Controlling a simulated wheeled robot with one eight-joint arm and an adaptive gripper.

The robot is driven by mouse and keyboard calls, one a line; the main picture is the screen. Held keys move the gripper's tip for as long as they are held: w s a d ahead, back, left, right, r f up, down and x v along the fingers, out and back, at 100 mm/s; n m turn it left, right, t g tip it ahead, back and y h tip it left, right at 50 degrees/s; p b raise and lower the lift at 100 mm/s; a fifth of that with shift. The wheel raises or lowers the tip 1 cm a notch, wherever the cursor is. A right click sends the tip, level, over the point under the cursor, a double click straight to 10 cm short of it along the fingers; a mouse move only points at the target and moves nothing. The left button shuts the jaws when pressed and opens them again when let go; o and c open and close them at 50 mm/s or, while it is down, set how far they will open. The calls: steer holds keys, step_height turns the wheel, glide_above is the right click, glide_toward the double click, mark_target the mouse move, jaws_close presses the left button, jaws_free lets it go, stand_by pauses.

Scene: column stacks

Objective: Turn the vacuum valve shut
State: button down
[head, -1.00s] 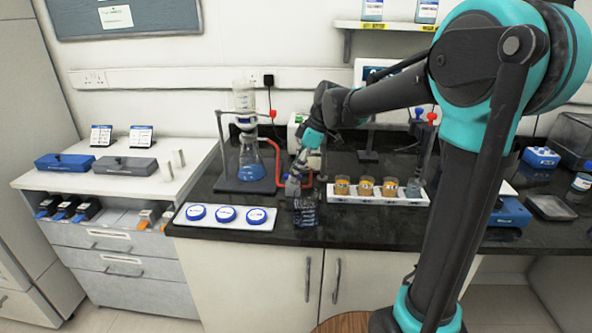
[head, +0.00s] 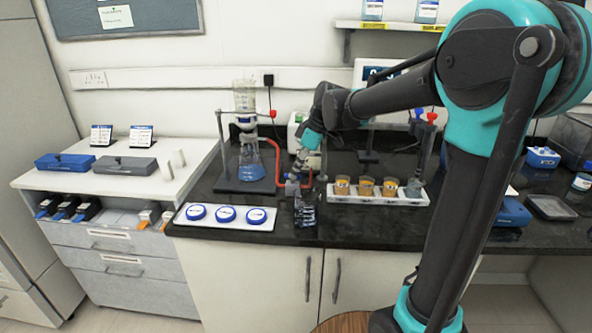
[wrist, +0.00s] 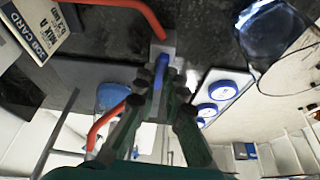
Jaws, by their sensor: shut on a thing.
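The vacuum valve is a small grey block (wrist: 167,46) with a blue handle (wrist: 162,68), seen at the upper middle of the wrist view. A red hose (wrist: 140,17) runs to it, and more red hose (wrist: 106,124) shows on the other side. My gripper (wrist: 163,88) is shut on the blue handle, one finger on each side. In the head view my gripper (head: 293,183) is low over the black counter, right of the flask with blue liquid (head: 251,166). There the valve is mostly hidden by my gripper, and the handle's exact angle is unclear.
A white tray with blue lids (head: 192,227) lies front left of my gripper. A clear bluish object (head: 305,212) is close in front. A white rack of orange-filled jars (head: 377,198) stands to the right. A job card (wrist: 38,28) shows in the wrist view.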

steer(key=m, duration=0.1)
steer(key=m+t, duration=0.1)
steer(key=m, duration=0.2)
steer(key=shift+s+a+t, duration=0.1)
steer(key=shift+s+t, duration=0.15)
steer(key=shift+t, duration=0.05)
steer(key=m+t+h, duration=0.1)
steer(key=m, duration=0.3)
steer(key=shift+s+a, duration=0.1)
steer(key=m+h, duration=0.1)
steer(key=m, duration=0.1)
steer(key=m+t, duration=0.1)
steer(key=m, duration=0.1)
steer(key=shift+s+a+h, duration=0.1)
steer(key=shift+a+h, duration=0.1)
steer(key=shift+h, duration=0.2)
steer(key=m, duration=0.2)
steer(key=m+h, duration=0.1)
steer(key=m, duration=0.1)
steer(key=shift+a+h, duration=0.15)
steer(key=shift+h, duration=0.15)
steer(key=shift+m, duration=0.5)
steer(key=c, duration=1.6)
jaws_free()
